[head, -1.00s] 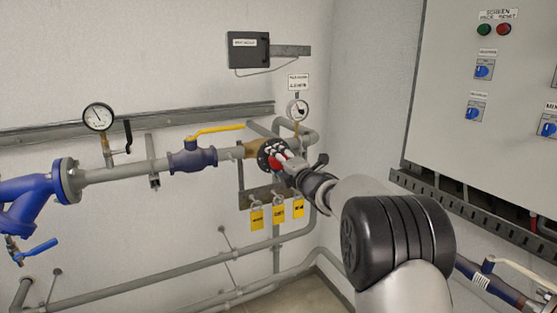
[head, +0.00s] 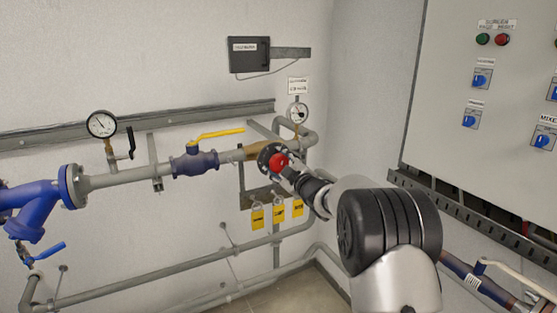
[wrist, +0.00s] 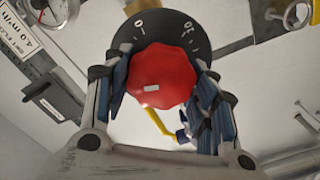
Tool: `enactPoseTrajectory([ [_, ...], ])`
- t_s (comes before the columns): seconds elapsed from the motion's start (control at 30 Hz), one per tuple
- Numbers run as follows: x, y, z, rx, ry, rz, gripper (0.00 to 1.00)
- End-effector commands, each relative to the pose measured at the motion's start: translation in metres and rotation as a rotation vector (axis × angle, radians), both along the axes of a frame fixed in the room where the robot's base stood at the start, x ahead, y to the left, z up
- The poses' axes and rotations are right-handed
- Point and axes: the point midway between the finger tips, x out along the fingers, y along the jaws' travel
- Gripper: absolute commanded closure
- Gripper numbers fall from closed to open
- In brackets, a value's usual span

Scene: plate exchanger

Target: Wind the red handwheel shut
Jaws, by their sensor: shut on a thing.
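The red handwheel (head: 278,162) sits on the end of a brass valve body (head: 240,153) on the upper pipe, in front of a dark round scale disc (head: 265,152). In the wrist view the handwheel (wrist: 160,84) fills the middle, with a small pale mark on its face. The disc (wrist: 150,27) behind it shows white marks and figures. My gripper (wrist: 161,92) has one finger on each side of the handwheel and is shut on it. In the head view my gripper (head: 287,167) reaches the handwheel from the right and partly covers it.
A ball valve with a yellow lever (head: 217,133) is left of the handwheel. Yellow tags (head: 278,212) hang just below. A pressure gauge (head: 297,113) stands close above right. The grey control cabinet (head: 480,130) bounds the right side.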

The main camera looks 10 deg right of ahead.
Motion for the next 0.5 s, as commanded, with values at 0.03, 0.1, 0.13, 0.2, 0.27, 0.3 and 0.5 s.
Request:
enactPoseTrajectory([
  [0.03, 0.0, -0.0005, 0.0026, 0.044, 0.014, 0.0, 0.72],
  [0.1, 0.0001, -0.0006, 0.003, 0.107, 0.035, 0.0, 0.72],
  [0.13, 0.0001, -0.0007, 0.0029, 0.134, 0.044, 0.0, 0.72],
  [0.2, 0.0002, -0.0009, 0.0027, 0.198, 0.065, -0.001, 0.72],
  [0.27, 0.0003, -0.001, 0.0027, 0.251, 0.083, 0.0, 0.72],
  [0.3, 0.0004, -0.0011, 0.0029, 0.288, 0.094, -0.001, 0.72],
  [0.5, 0.0006, -0.0019, 0.0038, 0.469, 0.152, -0.001, 0.72],
])
